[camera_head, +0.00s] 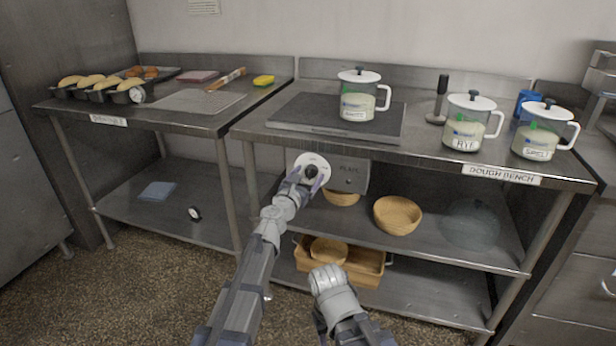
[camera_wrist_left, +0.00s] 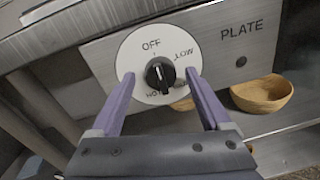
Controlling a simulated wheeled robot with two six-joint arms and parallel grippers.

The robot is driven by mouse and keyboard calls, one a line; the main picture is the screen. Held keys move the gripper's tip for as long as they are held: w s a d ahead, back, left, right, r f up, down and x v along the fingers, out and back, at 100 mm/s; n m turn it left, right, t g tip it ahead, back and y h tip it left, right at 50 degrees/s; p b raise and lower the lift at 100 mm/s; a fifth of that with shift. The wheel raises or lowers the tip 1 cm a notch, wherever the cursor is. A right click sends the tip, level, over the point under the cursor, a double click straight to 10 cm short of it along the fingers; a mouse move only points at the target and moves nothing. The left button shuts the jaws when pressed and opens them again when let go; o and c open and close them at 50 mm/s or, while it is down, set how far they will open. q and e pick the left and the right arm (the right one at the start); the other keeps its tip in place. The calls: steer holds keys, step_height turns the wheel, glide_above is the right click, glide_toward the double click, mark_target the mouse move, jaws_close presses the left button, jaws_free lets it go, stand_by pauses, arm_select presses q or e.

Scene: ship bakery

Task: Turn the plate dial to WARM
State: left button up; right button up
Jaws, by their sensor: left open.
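The plate dial (camera_wrist_left: 133,55) is a round white face with a black knob (camera_wrist_left: 160,73) on a grey panel marked PLATE. OFF is at the top, LOW at the right and HOT at the lower left; the lower-right lettering is partly hidden. The knob's pale mark appears to point up towards OFF. In the head view the dial (camera_head: 316,157) sits under the dough bench's front edge. My left gripper (camera_wrist_left: 160,77) is open, its purple fingers on either side of the knob with visible gaps. It also shows in the head view (camera_head: 310,174). My right gripper's fingers do not show.
The dough bench (camera_head: 420,146) overhangs the dial, with a dark plate (camera_head: 290,115) and lidded jars on top. A wooden bowl (camera_head: 397,215) stands on the shelf below, right of the dial. My right arm (camera_head: 340,300) is low in front of the bench.

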arm_select(q)
steer(key=shift+c, duration=0.2)
jaws_close()
stand_by(0.5)
